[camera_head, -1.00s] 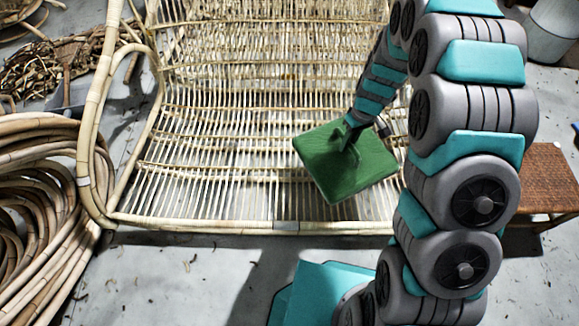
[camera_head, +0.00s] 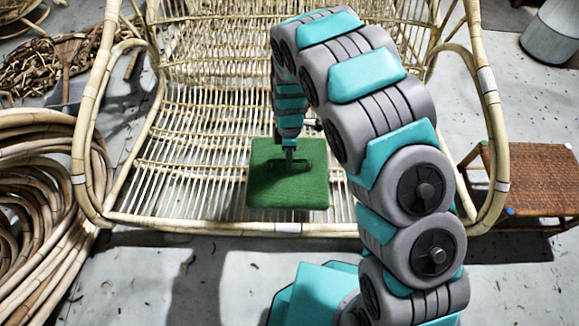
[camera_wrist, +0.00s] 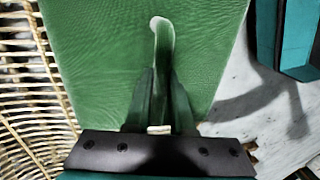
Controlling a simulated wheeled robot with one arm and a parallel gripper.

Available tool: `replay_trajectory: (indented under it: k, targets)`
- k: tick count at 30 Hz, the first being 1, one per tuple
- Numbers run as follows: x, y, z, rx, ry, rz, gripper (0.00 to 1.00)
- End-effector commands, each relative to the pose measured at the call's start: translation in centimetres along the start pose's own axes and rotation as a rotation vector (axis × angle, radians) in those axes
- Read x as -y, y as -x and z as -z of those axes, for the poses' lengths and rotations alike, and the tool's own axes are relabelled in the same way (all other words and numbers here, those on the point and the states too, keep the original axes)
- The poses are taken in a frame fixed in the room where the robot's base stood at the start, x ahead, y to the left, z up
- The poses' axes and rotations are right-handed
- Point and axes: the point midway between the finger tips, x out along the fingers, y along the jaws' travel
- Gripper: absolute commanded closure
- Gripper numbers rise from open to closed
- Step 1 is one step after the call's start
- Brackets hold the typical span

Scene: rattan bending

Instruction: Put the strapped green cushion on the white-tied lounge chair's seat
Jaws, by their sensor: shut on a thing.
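The green cushion (camera_head: 300,192) is a flat square over the front middle of the rattan lounge chair's slatted seat (camera_head: 190,185) in the head view. It has a strap on its upper face. My gripper (camera_head: 290,160) is above the cushion and shut on that strap. In the wrist view the gripper (camera_wrist: 160,110) has its fingers closed around the strap (camera_wrist: 162,40), with the cushion (camera_wrist: 95,50) filling the middle. Whether the cushion's underside touches the seat is hidden.
Rattan coils (camera_head: 35,200) lie on the floor at the left. A small woven stool (camera_head: 525,180) and a grey bucket (camera_head: 553,38) stand at the right. The chair's curved arms (camera_head: 90,130) rise on both sides of the seat.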

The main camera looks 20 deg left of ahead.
Motion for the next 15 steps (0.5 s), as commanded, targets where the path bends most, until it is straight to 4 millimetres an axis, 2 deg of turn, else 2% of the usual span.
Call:
replay_trajectory:
  k: [9,15]
  targets:
    - [-0.6,-3.6,-0.1,0.000,-0.002,0.003,1.00]
    - [-0.8,-3.9,0.0,-0.001,-0.002,-0.001,1.00]
